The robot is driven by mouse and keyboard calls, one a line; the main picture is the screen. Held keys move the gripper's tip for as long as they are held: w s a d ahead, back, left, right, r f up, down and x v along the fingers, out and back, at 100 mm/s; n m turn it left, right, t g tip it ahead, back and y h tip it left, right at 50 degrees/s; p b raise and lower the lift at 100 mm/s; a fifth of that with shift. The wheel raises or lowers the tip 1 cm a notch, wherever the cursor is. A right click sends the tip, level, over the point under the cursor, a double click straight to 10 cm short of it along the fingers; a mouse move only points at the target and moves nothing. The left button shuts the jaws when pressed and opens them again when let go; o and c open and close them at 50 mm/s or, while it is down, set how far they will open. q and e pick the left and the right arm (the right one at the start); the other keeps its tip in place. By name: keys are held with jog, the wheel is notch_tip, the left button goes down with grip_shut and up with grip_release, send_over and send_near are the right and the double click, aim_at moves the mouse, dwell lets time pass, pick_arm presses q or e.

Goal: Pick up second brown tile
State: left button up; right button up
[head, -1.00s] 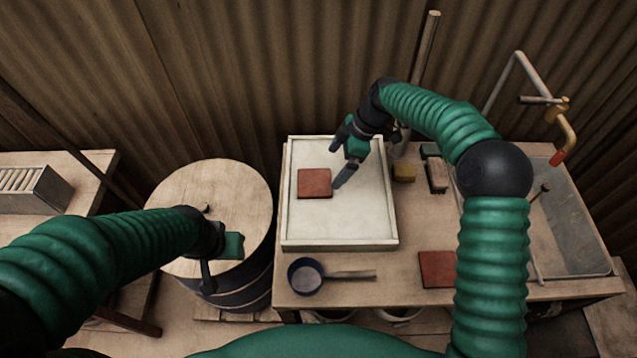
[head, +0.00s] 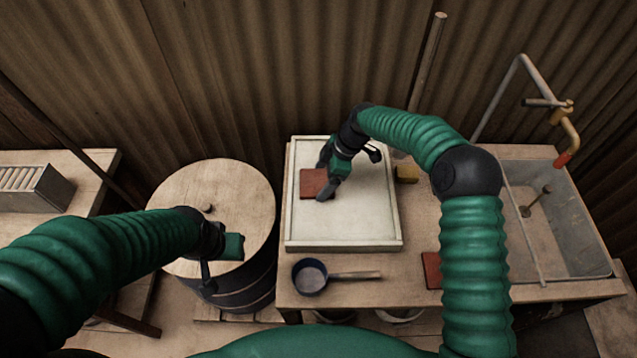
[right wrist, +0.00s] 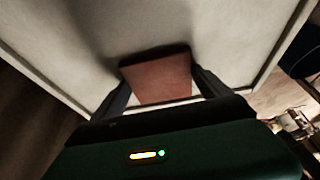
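One reddish-brown square tile (head: 312,182) lies in the white tray (head: 362,244), toward its left side. My right gripper (head: 324,180) is at this tile and partly covers its right part. In the right wrist view, the tile (right wrist: 160,80) lies between the two spread fingers, one on each side; I cannot tell whether they touch it. A second reddish-brown tile (head: 431,270) lies on the table right of the tray, partly hidden behind my right arm. My left gripper (head: 233,246) is over the front of the barrel, away from both tiles; its fingers are not clear.
A dark blue pan (head: 309,277) with a wooden handle lies in front of the tray. A yellowish block (head: 406,174) is right of the tray. A sink (head: 565,220) with a brass tap is at the right. A wood-topped barrel (head: 215,190) stands left of the table.

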jog(key=shift+a, duration=0.2)
jog(key=c, duration=0.6)
jog(key=shift+d, duration=0.1)
jog(key=shift+c, duration=0.3)
jog(key=shift+r, duration=0.15)
